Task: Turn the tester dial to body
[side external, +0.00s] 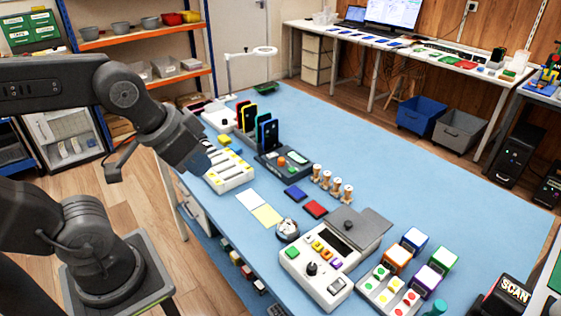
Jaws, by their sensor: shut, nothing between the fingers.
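A white tester box (291,262) stands at the front of the blue table, with a black dial (312,268) on its top. Its coloured buttons and a dark slot lie near the dial. The dial's pointer and labels are too small to read. My gripper (204,163) is shut and empty, above the left part of the table beside a white block with yellow strips (232,178). It is well apart from the dial, up and to the left of it in the view. Its fingertips are small and partly hard to make out.
A dark unit with an orange knob (282,161) and upright phones (267,131) stand right of my gripper. Wooden pegs (336,187), blue (295,194) and red (315,209) pads lie mid-table. A round silver item (288,229) sits close left of the tester. Coloured boxes (397,260) stand right. The table's far right is clear.

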